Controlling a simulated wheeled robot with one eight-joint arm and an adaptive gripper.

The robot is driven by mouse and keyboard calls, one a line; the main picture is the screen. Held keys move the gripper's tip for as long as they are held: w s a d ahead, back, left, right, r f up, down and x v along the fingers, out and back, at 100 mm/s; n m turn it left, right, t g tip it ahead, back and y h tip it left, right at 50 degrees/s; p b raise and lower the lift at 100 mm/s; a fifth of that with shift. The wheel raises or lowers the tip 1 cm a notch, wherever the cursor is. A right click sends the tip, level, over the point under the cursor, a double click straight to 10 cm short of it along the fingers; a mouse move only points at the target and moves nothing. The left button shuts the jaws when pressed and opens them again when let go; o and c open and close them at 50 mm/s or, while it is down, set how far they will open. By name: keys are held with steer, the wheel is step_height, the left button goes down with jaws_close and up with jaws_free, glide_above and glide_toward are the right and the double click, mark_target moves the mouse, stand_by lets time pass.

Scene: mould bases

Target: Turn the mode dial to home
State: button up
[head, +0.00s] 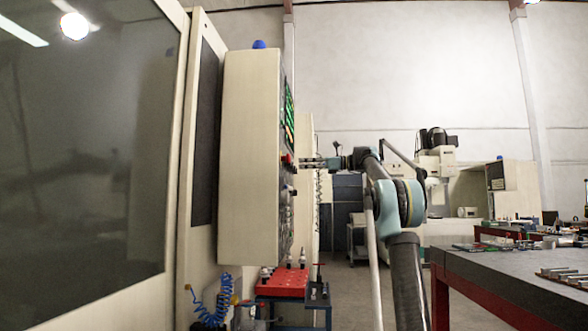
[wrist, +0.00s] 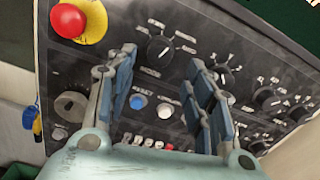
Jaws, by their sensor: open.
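My gripper (wrist: 160,58) is open and empty, with its two blue-padded fingers apart in front of a dark control panel (wrist: 122,18). A black rotary dial (wrist: 160,48) with white markings around it shows between and just beyond the fingertips; it looks like the mode dial, but its labels are too small to read. The gap between fingertips and dial is hard to judge. In the head view my gripper (head: 317,163) points left at the side of the machine's control box (head: 252,155); the dial cannot be made out there.
A red emergency button on a yellow base (wrist: 72,20) sits left of the fingers. A second dial (wrist: 223,75) and several more knobs lie right. Blue (wrist: 138,102) and white (wrist: 165,110) buttons show between the fingers. A red tray (head: 282,283) stands below the box; a dark-topped table (head: 500,268) stands right.

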steer(key=shift+a, duration=2.6)
steer(key=shift+c, duration=0.3)
steer(key=c, duration=1)
